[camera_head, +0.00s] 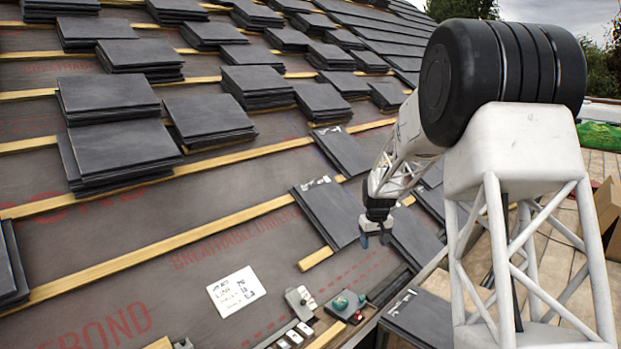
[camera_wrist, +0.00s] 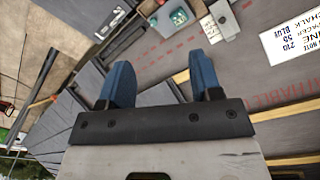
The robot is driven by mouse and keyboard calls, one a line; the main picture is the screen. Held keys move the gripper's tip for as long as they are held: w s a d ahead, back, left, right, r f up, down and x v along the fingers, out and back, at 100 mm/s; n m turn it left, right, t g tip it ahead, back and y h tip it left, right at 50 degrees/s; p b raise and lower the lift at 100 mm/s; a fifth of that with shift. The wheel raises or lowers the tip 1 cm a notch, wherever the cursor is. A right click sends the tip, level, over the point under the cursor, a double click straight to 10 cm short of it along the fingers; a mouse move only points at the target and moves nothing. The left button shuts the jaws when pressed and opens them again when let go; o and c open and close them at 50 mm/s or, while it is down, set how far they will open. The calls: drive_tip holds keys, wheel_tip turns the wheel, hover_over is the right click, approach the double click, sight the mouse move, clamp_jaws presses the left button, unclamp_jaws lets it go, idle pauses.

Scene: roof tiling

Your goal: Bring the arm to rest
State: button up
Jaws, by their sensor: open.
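My gripper (camera_head: 375,240) hangs at the end of my white lattice arm, above the lower right part of the roof, near laid dark slates (camera_head: 329,213). In the wrist view my gripper (camera_wrist: 165,84) shows two blue fingers set well apart with nothing between them. It is open and empty. Whether the fingertips touch the slate beneath them cannot be told from these views.
Stacks of dark slates (camera_head: 108,99) stand across the upper roof on wooden battens (camera_head: 170,250). A white note (camera_head: 235,291), small grey blocks (camera_head: 299,301) and a tray with a green item (camera_head: 346,304) lie near the bottom. Wooden decking (camera_head: 596,160) lies at right.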

drive_tip(key=s+r+m, duration=0.1)
drive_tip(key=s+r, duration=0.4)
drive_tip(key=s, duration=0.4)
drive_tip(key=s+a+r+t, duration=0.1)
drive_tip(key=s+r, duration=0.5)
drive_tip(key=s, duration=0.3)
drive_tip(key=s+r+m, duration=0.1)
drive_tip(key=s+r, duration=0.4)
drive_tip(key=s, duration=0.5)
drive_tip(key=s+a+m, duration=0.1)
drive_tip(key=s, duration=2.8)
drive_tip(key=shift+s+f+t, duration=0.15)
drive_tip(key=shift+f+t, duration=0.25)
drive_tip(key=shift+f, duration=0.05)
drive_tip(key=shift+a, duration=0.1)
